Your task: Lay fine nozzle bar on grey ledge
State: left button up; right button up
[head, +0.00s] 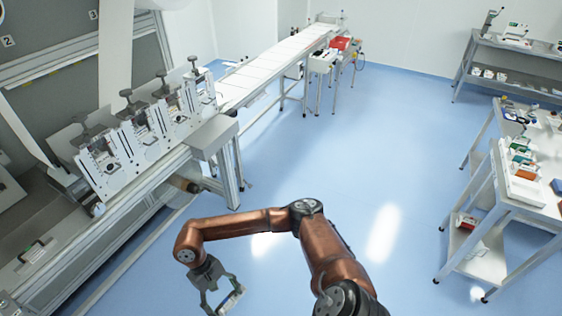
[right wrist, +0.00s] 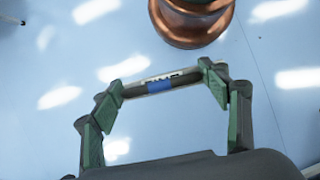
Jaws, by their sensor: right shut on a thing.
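The fine nozzle bar (right wrist: 160,83) is a slim bar with a pale label, dark lettering and a blue band. My right gripper (right wrist: 163,88) is shut on it, with one green-sided finger at each end of the bar. In the head view my right gripper (head: 223,299) hangs low over the blue floor with the bar (head: 233,299), clear of the machine. A flat grey ledge (head: 211,137) juts from the machine's near right end, and its top looks bare. My left gripper is out of view.
The machine's row of white clamp units with dark knobs (head: 145,128) stands behind the ledge. A small bar-like part (head: 37,250) lies on the machine at far left. A white conveyor (head: 270,65) runs back. Loaded carts (head: 515,195) stand right. The floor between is open.

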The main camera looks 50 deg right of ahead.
aim_at(213, 131)
jog(key=z, duration=0.75)
jog(key=i, duration=0.4)
jog(key=z, duration=0.55)
jog(key=i, duration=2.05)
jog(key=u, duration=0.75)
